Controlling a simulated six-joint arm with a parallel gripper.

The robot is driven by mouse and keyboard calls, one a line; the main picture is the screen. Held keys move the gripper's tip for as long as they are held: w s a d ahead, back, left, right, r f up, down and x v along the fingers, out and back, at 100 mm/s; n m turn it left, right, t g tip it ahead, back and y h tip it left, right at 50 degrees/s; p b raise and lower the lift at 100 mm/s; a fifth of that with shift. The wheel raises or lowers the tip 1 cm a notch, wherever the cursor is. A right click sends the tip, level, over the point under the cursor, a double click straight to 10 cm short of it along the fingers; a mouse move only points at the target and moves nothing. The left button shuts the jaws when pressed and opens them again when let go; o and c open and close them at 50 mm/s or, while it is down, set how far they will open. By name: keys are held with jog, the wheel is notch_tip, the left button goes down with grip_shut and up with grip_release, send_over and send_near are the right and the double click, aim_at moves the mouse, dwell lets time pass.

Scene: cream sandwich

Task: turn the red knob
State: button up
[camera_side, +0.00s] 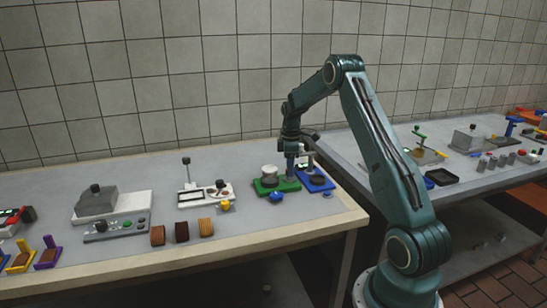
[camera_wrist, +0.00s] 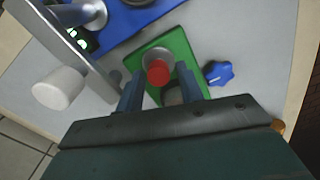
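In the wrist view a round red piece (camera_wrist: 158,72) sits on a grey cylinder on the green base (camera_wrist: 182,47). It is the only red piece there, and I cannot tell for sure that it is a knob. My gripper (camera_wrist: 161,90) is open, its two blue-grey fingers apart on either side of the line to the red piece, with no visible contact. In the side view my gripper (camera_side: 290,177) points down over the green base (camera_side: 265,188), and the red piece cannot be made out there.
A blue lobed knob (camera_wrist: 219,73) lies right of the green base. A white rounded piece (camera_wrist: 59,89) and a grey metal plate (camera_wrist: 68,45) stand close on the left. The blue base (camera_side: 316,183) adjoins the green one. Several other devices stand further left.

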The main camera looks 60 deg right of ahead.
jog(key=shift+w+d+n, duration=0.15)
jog(key=shift+d+n, duration=0.05)
jog(key=shift+n, duration=0.3)
jog(key=n, duration=0.3)
jog(key=shift+w+a+n, duration=0.1)
jog(key=shift+w+n, duration=0.05)
jog(key=shift+n, duration=1.05)
notch_tip(320, 180, up, 14)
jog(key=s+a+r+m, duration=0.1)
jog(key=a+r, duration=0.2)
jog(key=a, duration=0.3)
jog(key=s+a+r+m+t, duration=0.1)
jog(key=a+r+m, duration=0.1)
jog(key=a, duration=0.5)
jog(key=s+a+r+m+t+h, duration=0.1)
jog(key=s+a+r, duration=0.1)
jog(key=a+r, duration=0.3)
jog(key=shift+a+m, duration=0.4)
jog(key=shift+a, duration=0.5)
